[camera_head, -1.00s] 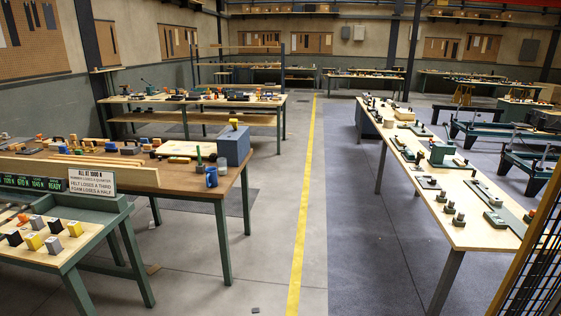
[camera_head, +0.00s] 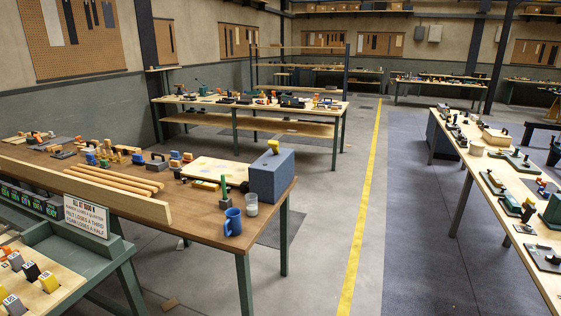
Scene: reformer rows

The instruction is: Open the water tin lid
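I cannot make out for sure which thing is the water tin. A blue-grey box (camera_head: 272,176) stands at the right end of the brown wooden table, with a small yellow piece (camera_head: 273,146) on its top. A blue mug (camera_head: 233,221) stands at the table's front right corner, beside a small clear or grey cup (camera_head: 252,205) and an upright green piece (camera_head: 224,190). No lid can be told apart at this distance. My gripper is not in view.
The brown table (camera_head: 160,205) carries long wooden bars and small blocks. A green bench with a sign (camera_head: 87,217) is at the near left. A long bench (camera_head: 540,270) stands at right. The floor around the yellow line (camera_head: 362,220) is clear.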

